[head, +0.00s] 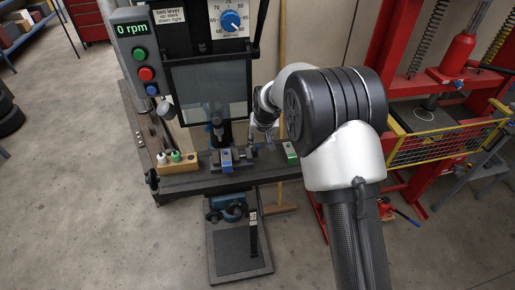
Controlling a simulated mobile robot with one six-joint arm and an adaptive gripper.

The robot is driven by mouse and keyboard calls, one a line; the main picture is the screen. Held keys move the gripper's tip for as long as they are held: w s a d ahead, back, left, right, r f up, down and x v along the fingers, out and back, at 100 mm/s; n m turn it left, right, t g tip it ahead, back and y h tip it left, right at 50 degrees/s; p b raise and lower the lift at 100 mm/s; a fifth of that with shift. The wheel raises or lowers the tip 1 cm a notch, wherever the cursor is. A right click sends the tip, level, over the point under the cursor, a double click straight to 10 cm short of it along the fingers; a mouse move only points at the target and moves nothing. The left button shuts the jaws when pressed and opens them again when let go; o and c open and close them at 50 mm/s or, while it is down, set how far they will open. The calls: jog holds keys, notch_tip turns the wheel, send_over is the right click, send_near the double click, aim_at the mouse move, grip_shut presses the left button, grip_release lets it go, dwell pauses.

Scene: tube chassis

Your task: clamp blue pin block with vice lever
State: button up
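A small vice (239,165) sits on the drill press table, in the lower middle of the head view. A blue block (226,157) shows between its grey parts; I cannot tell whether the jaws press on it. The vice lever is too small to make out for sure near the right end of the vice. My gripper (258,143) points down from my arm, just right of the vice and close above the table. Its fingers are tiny and partly hidden, so I cannot tell if they are open or touch anything.
A wooden rack (178,166) with white and green pieces stands left of the vice. A green-topped block (290,151) sits at the right. The drill's clear guard (208,88) hangs behind the vice. A red press with a yellow guard (430,145) stands further right.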

aim_at(258, 144)
jog(key=b+x, duration=0.1)
jog(key=x, duration=0.6)
jog(key=shift+w+a+f, duration=0.1)
jog(key=shift+w+f, duration=0.05)
jog(key=shift+f, duration=0.15)
jog(key=shift+c, duration=0.2)
grip_shut()
